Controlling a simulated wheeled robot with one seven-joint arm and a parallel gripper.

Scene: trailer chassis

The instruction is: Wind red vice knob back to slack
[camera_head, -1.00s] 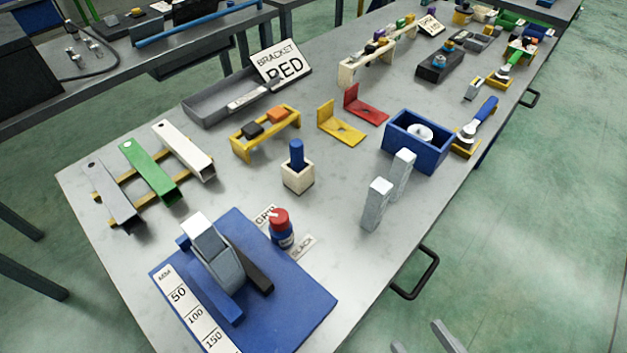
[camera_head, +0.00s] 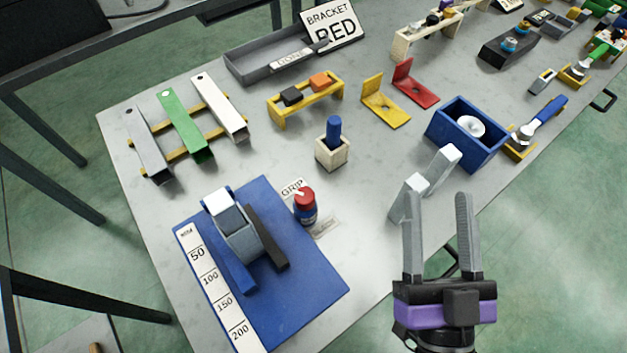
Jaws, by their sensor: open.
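The red vice knob (camera_head: 304,196) tops a short dark blue cylinder (camera_head: 307,217) at the right edge of a blue mat. A pale line marks its top. A GRIP label (camera_head: 292,188) lies behind it, and a second label (camera_head: 325,227), unreadable now, lies in front to the right. On the mat is a grey block (camera_head: 237,232) between a blue bar (camera_head: 240,276) and a black bar (camera_head: 267,236). My gripper (camera_head: 438,193) is open and empty, fingers pointing up the picture, to the right of the knob and clear of it.
A wooden block with a blue peg (camera_head: 333,140) stands behind the knob. A blue box (camera_head: 461,135) is at back right. Coloured channels (camera_head: 186,126) lie at left.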

